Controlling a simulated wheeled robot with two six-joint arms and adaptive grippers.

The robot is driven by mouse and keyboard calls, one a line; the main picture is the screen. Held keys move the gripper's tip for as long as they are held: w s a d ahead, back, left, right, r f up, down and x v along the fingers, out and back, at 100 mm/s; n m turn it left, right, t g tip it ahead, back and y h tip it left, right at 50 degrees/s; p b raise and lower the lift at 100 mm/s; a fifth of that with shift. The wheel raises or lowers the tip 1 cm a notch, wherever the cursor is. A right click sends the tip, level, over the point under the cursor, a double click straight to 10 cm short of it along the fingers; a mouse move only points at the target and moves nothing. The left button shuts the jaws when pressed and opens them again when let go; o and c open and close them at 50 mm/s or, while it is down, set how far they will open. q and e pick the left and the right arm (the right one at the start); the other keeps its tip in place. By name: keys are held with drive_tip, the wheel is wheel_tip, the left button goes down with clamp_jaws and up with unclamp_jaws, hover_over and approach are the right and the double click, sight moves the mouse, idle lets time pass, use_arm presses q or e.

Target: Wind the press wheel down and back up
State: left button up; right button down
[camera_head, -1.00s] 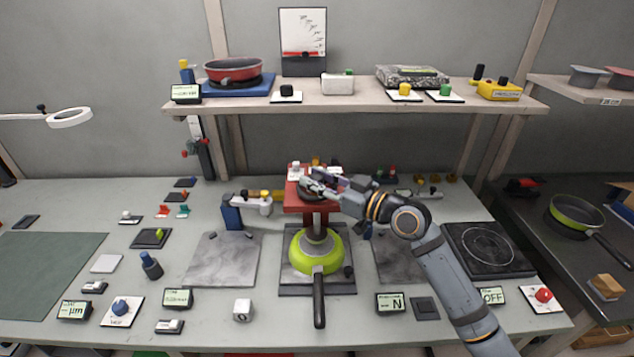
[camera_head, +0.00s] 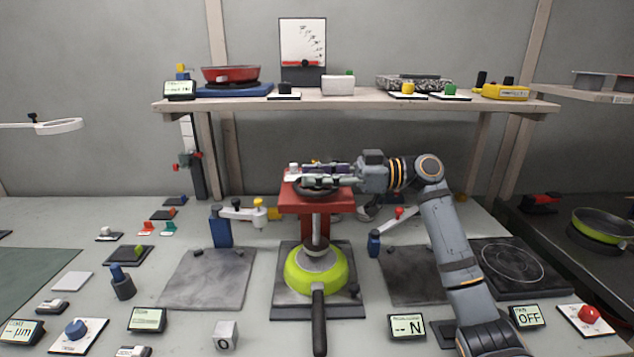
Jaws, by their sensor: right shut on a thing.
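The red press (camera_head: 316,202) stands at the middle of the bench. Its dark wheel (camera_head: 318,193) lies flat on top and is partly hidden by my gripper. My right gripper (camera_head: 312,176) reaches in from the right, level over the press top, and is shut on the wheel's handle; the fingers hide most of that contact. Whether the ram touches the pan I cannot tell. My left gripper is not in view.
A force display reading N (camera_head: 407,327) stands right of the plate. A blue-posted gauge arm (camera_head: 221,227) stands left, and a hot plate (camera_head: 512,260) right. A shelf (camera_head: 330,103) runs above the press.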

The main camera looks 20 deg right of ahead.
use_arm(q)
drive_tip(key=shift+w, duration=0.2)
use_arm(e)
drive_tip(key=shift+n+g, duration=0.5)
drive_tip(key=shift+g, duration=0.3)
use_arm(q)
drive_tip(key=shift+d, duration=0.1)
use_arm(e)
drive_tip(key=c, duration=1)
unclamp_jaws()
drive_tip(key=shift+d, duration=0.2)
drive_tip(key=d, duration=0.3)
drive_tip(key=s+d, duration=0.1)
drive_tip(key=d, duration=0.3)
drive_tip(key=s+d, duration=0.1)
drive_tip(key=d, duration=0.3)
drive_tip(key=shift+s+d, duration=0.15)
drive_tip(key=shift+d, duration=0.05)
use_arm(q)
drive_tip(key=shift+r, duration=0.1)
use_arm(e)
drive_tip(key=shift+r, duration=0.1)
